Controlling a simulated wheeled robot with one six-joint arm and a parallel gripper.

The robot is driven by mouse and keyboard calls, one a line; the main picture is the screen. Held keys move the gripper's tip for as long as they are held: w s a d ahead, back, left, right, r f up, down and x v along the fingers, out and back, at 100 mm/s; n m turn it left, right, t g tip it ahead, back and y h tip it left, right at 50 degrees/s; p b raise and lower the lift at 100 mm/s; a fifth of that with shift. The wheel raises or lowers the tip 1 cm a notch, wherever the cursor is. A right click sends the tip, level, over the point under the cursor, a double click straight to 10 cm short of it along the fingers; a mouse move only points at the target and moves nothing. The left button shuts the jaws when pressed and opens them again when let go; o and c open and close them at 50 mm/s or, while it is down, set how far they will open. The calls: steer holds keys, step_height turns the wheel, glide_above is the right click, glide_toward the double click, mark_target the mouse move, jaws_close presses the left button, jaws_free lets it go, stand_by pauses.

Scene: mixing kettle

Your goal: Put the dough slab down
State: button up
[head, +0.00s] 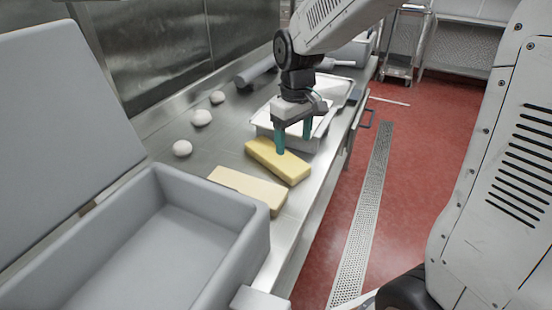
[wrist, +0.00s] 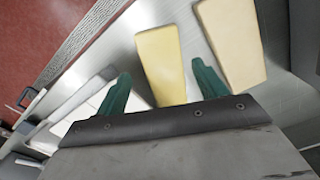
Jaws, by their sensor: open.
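Two slabs lie flat on the steel counter. A yellow slab (head: 268,158) is nearer my gripper, and a pale cream slab (head: 245,188) lies beside it, closer to the grey bin. I cannot tell for sure which is the dough slab. My gripper (head: 293,145) points down over the yellow slab with its teal fingers spread and empty. In the wrist view, the yellow slab (wrist: 162,60) shows between the fingers (wrist: 161,78), and the cream slab (wrist: 232,45) is to the right, beyond the right finger. I cannot tell whether a finger touches the yellow slab.
A white tray (head: 260,121) stands just behind my gripper. Several pale dough balls (head: 201,117) lie along the counter's wall side. A large open grey bin (head: 165,265) fills the near left. The counter (head: 228,150) is clear between balls and slabs; red floor lies right.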

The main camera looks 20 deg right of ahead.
mark_target(292, 165)
step_height(292, 165, down, 8)
steer(key=shift+w+r, duration=0.1)
steer(key=c, duration=1.1)
